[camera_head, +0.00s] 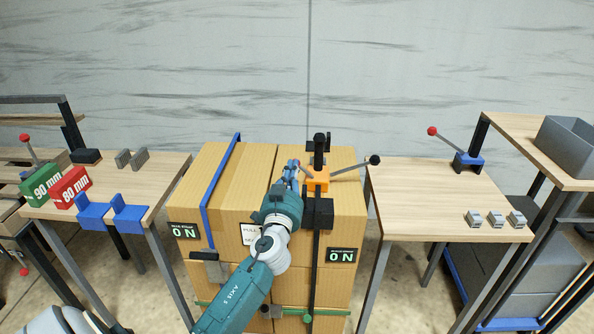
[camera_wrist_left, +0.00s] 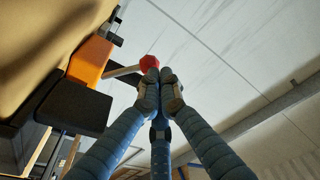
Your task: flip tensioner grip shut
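The orange tensioner (camera_head: 318,178) sits on top of the cartons on a black strap, with a black block beside it. A grey lever with a black ball (camera_head: 374,160) sticks out to its right. In the left wrist view, the orange body (camera_wrist_left: 90,60) carries a short grey lever ending in a red knob (camera_wrist_left: 149,62). My left gripper (camera_head: 294,168) is just left of the tensioner. In the left wrist view its blue fingers (camera_wrist_left: 160,84) are drawn together, tips right by the red knob, which is not clearly between them. My right gripper is out of view.
A blue strap (camera_head: 220,185) runs over the cartons (camera_head: 255,170) at left. Two displays read 0 N. The left table (camera_head: 135,180) holds green and red blocks and blue brackets. The right table (camera_head: 415,200) holds small metal clips and a blue tool with a red knob (camera_head: 432,131).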

